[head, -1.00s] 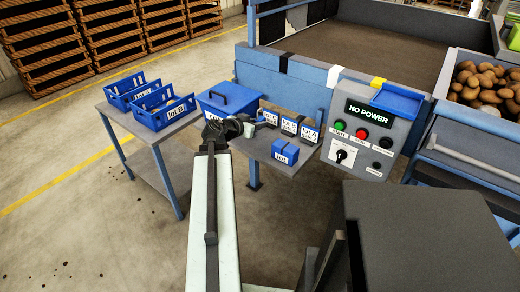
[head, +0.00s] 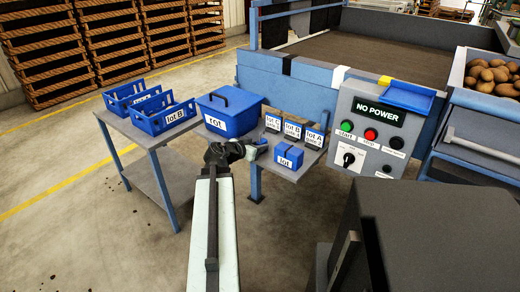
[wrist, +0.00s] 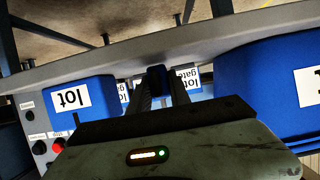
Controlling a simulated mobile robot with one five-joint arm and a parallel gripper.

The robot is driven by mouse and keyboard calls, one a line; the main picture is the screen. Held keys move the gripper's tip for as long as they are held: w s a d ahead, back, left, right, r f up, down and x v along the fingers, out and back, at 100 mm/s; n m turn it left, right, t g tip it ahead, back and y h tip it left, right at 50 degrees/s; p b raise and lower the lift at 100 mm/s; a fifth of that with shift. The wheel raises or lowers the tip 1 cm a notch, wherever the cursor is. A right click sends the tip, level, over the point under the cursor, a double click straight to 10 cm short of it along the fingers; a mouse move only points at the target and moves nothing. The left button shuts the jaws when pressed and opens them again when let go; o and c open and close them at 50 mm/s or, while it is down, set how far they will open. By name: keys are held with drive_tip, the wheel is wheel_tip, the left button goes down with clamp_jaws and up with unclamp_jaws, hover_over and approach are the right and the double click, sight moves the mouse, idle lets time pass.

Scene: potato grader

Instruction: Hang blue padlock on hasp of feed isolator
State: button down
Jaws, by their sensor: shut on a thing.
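My gripper (head: 258,150) is shut on a small dark blue thing, apparently the blue padlock (wrist: 157,78). In the wrist view it shows between the two fingers; its shackle cannot be made out. In the head view my gripper is over the front of the grey shelf, left of the small blue lot box, and the padlock cannot be made out. The grey control panel (head: 368,132) stands to the right, apart from my gripper. It reads NO POWER and has a rotary switch (head: 349,158) at its lower left, perhaps the feed isolator. The hasp is too small to tell.
The grey shelf (head: 307,167) holds a lidded blue box (head: 231,111), a small blue lot box (head: 289,158) and several lot tags (head: 292,130). A side table (head: 150,136) with blue crates (head: 165,115) stands left. A potato bin (head: 490,80) is at right.

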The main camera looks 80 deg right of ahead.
drive_tip(key=shift+f+b, duration=0.3)
drive_tip(key=c, duration=1.2)
unclamp_jaws()
drive_tip(key=shift+r, duration=0.1)
